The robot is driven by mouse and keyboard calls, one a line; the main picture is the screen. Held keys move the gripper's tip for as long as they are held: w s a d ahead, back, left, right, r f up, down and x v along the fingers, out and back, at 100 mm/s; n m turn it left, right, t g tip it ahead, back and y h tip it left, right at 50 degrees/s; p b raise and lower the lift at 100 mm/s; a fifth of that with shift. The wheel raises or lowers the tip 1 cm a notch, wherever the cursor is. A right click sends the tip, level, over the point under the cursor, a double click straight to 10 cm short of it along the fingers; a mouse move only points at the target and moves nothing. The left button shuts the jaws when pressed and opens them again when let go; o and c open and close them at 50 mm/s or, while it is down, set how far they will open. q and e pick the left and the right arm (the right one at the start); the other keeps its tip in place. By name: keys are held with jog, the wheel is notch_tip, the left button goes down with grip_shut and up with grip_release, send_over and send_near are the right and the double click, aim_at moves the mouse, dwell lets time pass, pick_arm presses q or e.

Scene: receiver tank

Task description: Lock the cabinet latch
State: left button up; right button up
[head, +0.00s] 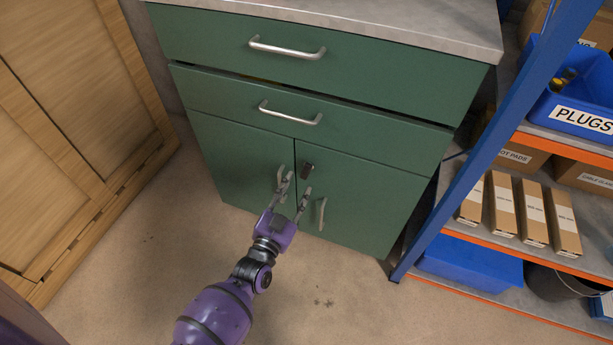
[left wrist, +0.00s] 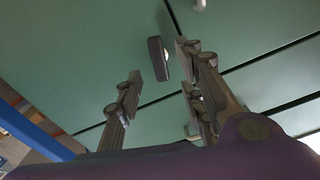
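The cabinet latch (head: 307,170) is a small dark piece near the top of the right door, beside the seam between the two doors of the green cabinet (head: 370,190). My left gripper (head: 294,184) is open in front of the doors, just below the latch in the head view. In the left wrist view the latch (left wrist: 157,58) shows as a dark upright block with a pale spot, in the gap between the two fingers. Neither finger clearly touches it. Both doors look closed. The left door handle (head: 280,177) is partly behind a finger. My right gripper is not in view.
Two drawers with metal handles (head: 288,48) sit above the doors. A blue-framed shelf (head: 480,150) with boxes and a blue PLUGS bin (head: 575,105) stands close at the right. Wooden panels (head: 75,110) stand at the left. The floor in front is clear.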

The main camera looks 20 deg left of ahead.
aim_at(305, 173)
pick_arm(q)
jog(key=w+b, duration=0.1)
jog(key=w, duration=0.5)
jog(key=shift+w+d, duration=0.1)
jog(key=shift+d, duration=0.05)
jog(key=shift+c, duration=0.4)
grip_shut()
